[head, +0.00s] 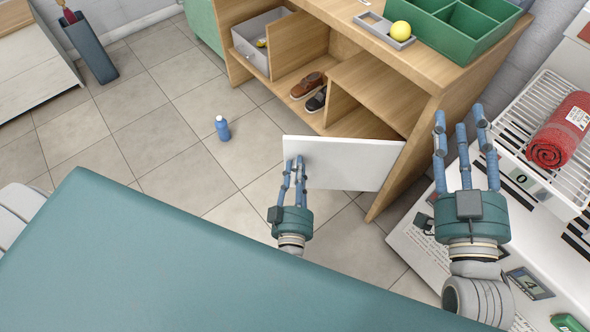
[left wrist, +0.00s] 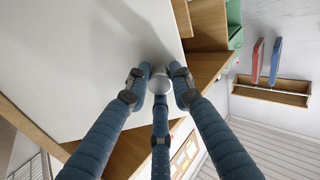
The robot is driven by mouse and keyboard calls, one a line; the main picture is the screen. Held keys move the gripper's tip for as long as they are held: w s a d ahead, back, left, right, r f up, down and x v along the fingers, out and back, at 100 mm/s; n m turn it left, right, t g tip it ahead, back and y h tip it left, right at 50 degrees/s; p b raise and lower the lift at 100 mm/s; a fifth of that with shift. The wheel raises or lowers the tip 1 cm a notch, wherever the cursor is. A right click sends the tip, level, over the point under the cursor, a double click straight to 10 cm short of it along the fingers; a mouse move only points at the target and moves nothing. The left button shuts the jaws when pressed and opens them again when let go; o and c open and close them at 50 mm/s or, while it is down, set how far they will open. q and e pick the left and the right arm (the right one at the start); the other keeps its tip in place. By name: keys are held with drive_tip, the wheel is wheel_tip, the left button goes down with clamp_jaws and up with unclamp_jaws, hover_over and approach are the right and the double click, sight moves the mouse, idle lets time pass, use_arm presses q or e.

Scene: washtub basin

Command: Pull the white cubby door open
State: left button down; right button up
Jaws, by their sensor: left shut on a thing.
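The white cubby door (head: 352,163) stands swung out from the wooden cubby unit (head: 400,88), and the lower compartment behind it is exposed. My left gripper (head: 296,166) is at the door's left part in the head view. In the left wrist view its three fingers close around a round pale knob (left wrist: 158,82) on the white door (left wrist: 75,65). The knob is hidden in the head view. My right gripper (head: 462,130) is raised at the right, its fingers spread and empty, apart from the door.
A blue bottle (head: 222,128) stands on the tiled floor left of the door. Shoes (head: 306,86) sit in the cubby. A white rack with a red rolled towel (head: 560,130) is at the right. A teal surface (head: 190,270) fills the foreground.

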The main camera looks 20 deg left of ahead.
use_arm(q)
drive_tip(key=shift+s+f, duration=0.1)
drive_tip(key=shift+f, duration=0.3)
drive_tip(key=c, duration=1.5)
unclamp_jaws()
drive_tip(key=shift+d, duration=0.1)
drive_tip(key=shift+r, duration=0.1)
drive_tip(key=shift+v, duration=3.65)
